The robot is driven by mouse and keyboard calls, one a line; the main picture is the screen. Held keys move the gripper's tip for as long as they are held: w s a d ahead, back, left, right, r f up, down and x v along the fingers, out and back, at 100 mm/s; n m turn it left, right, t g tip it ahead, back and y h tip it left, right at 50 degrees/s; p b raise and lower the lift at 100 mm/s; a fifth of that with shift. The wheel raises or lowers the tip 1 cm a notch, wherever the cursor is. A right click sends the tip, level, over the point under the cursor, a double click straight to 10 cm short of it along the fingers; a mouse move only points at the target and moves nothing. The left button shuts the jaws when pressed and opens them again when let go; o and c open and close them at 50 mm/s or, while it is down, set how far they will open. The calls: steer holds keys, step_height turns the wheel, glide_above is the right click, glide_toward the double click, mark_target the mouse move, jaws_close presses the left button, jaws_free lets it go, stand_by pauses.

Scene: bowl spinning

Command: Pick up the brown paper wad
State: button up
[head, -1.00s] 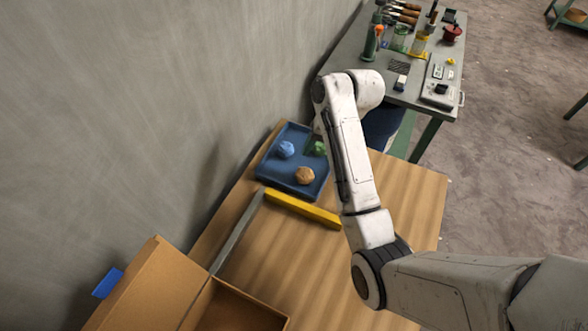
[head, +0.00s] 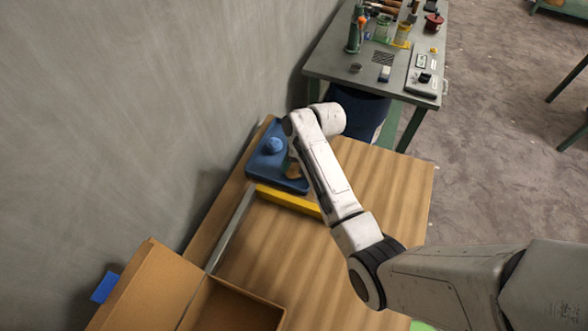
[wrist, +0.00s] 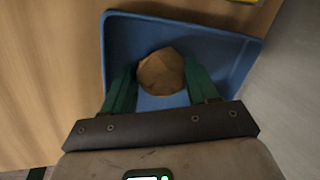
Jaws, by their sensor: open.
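The brown paper wad (wrist: 161,73) lies in the blue tray (wrist: 222,58) in the wrist view. It sits between the two green fingers of my gripper (wrist: 160,66), which are open on either side of it. A finger looks very near the wad, but I cannot tell whether it touches. In the head view the wad (head: 291,171) shows only in part, behind my arm and gripper, in the tray (head: 262,168). A blue wad (head: 273,145) lies farther back in the tray.
A yellow bar (head: 288,200) lies along the tray's near side, and a grey bar (head: 230,235) runs from it toward an open cardboard box (head: 165,285). The wall (head: 130,100) is close on the left. The wooden tabletop (head: 390,180) is clear at right.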

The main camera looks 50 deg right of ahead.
steer(key=shift+c, duration=0.4)
steer(key=c, duration=0.6)
